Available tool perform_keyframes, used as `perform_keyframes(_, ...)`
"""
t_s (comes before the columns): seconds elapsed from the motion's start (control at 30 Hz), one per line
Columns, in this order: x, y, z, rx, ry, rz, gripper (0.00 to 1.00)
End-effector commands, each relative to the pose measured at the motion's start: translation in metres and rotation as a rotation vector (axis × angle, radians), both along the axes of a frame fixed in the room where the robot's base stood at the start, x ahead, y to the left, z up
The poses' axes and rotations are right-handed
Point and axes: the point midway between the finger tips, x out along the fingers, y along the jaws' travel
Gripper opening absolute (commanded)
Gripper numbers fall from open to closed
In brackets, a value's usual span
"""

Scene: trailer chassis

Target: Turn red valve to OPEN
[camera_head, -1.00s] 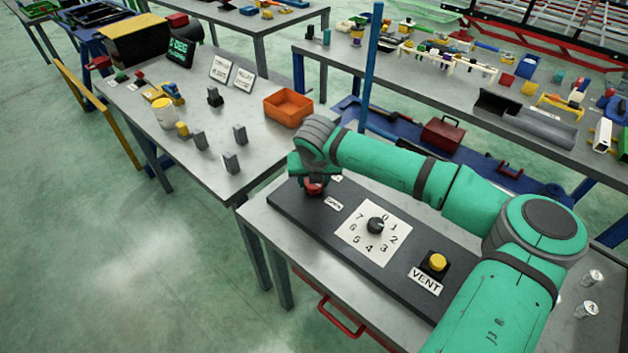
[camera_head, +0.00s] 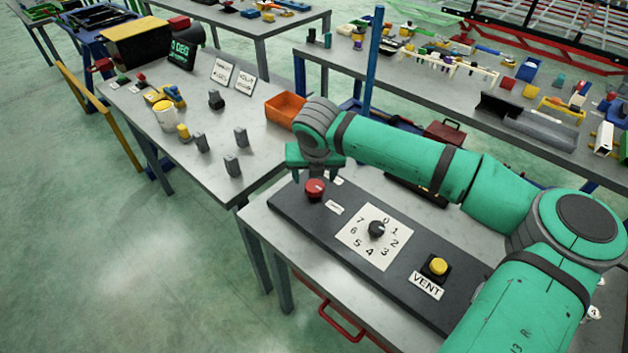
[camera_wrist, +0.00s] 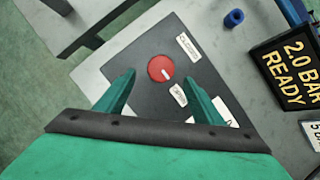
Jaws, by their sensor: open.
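The red valve (camera_head: 315,189) is a round red knob at the left end of the dark panel (camera_head: 290,201). In the wrist view the valve (camera_wrist: 161,69) shows a white pointer mark, aimed toward the lower right. Two small white labels lie beside it: one at the upper right (camera_wrist: 188,47) and one at the lower right (camera_wrist: 179,94); their text is too small to read. My gripper (camera_head: 316,178) is open above the valve and apart from it. In the wrist view its fingers (camera_wrist: 164,92) are spread, with nothing between them.
The panel also carries a numbered dial (camera_head: 376,229) and a yellow button (camera_head: 438,266) above a VENT label (camera_head: 426,286). A sign reading "2.0 BAR READY" (camera_wrist: 290,68) stands at the right in the wrist view. An orange bin (camera_head: 285,110) sits on the neighbouring table.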

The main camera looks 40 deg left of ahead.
Motion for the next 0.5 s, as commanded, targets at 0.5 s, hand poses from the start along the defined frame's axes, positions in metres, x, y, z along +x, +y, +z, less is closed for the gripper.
perform_keyframes(0.5, -0.012, -0.011, 0.038, 0.0, 0.001, -0.002, 0.62)
